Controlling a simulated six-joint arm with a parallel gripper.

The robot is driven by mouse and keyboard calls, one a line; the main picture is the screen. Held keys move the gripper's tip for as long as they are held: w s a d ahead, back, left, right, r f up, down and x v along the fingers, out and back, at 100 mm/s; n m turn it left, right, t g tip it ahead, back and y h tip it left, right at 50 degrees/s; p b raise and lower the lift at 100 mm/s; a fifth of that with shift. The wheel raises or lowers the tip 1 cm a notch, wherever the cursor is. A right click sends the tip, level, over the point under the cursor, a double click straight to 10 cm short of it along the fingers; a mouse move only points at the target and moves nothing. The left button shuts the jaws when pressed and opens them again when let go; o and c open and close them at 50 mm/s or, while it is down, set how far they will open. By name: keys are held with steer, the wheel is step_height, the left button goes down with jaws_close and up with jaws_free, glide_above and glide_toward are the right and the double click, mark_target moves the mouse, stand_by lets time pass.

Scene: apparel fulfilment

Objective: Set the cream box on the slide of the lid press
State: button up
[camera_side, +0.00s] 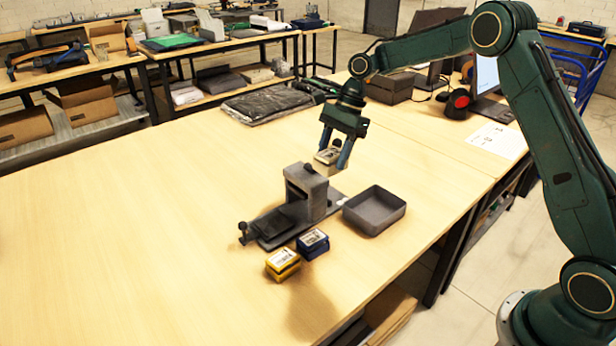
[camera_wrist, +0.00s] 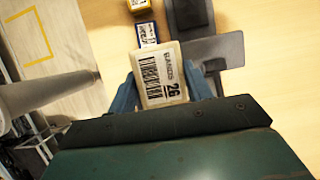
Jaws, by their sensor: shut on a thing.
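The cream box (camera_side: 327,156) is held between the fingers of my gripper (camera_side: 336,150), in the air above and behind the lid press. In the wrist view the cream box (camera_wrist: 160,78) shows its label with a barcode and "26", with a blue finger on each side. The lid press (camera_side: 307,190) is a grey block on a base plate on the table. Its slide (camera_side: 282,220) extends toward the front left and looks empty. In the wrist view the cream box hides part of the scene below.
A yellow box (camera_side: 283,264) and a blue box (camera_side: 313,243) stand in front of the press. An empty grey tray (camera_side: 374,222) lies to its right. A dark folded stack (camera_side: 265,103) lies behind. The left of the table is clear.

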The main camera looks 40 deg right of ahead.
steer(key=w, duration=0.2)
steer(key=w+a, duration=0.1)
steer(key=w, duration=0.1)
steer(key=w+a, duration=0.1)
steer(key=w, duration=0.1)
steer(key=shift+w+a+f, duration=0.15)
steer(key=shift+f, duration=0.1)
steer(key=shift+w+a+f, duration=0.1)
steer(key=shift+w+a, duration=0.3)
steer(key=shift+w, duration=0.25)
steer(key=shift+w+a+f, duration=0.3)
steer(key=shift+a, duration=0.1)
steer(key=a+f, duration=0.8)
steer(key=shift+w+f, duration=0.2)
steer(key=shift+w, duration=0.15)
steer(key=shift+f, duration=0.2)
steer(key=shift+f, duration=3.4)
